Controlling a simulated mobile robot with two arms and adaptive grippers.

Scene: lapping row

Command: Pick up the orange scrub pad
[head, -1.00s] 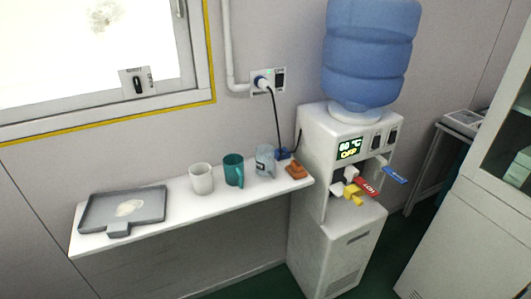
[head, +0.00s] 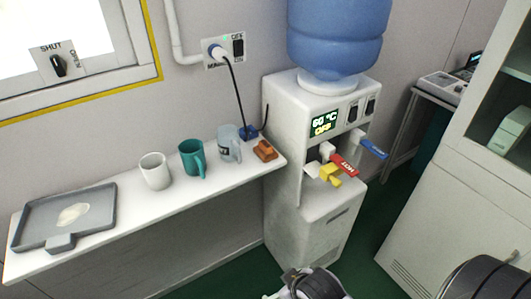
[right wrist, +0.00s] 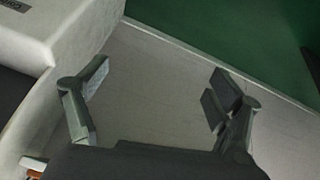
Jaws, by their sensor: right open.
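The orange scrub pad (head: 265,151) lies at the right end of the white wall shelf (head: 190,204), beside the water dispenser, in the head view. My right gripper shows in the right wrist view (right wrist: 157,86), its two fingers spread wide with nothing between them. Part of my right arm shows at the bottom of the head view, below and in front of the dispenser and apart from the pad. A small orange-brown patch shows at the lower left of the right wrist view; I cannot tell whether it is the pad. My left gripper is out of view.
A clear mug (head: 229,144), a teal mug (head: 192,159), a white mug (head: 155,171) and a grey tray (head: 100,213) stand left of the pad. The water dispenser (head: 285,120) with projecting taps stands at right. A cabinet (head: 440,215) stands further right.

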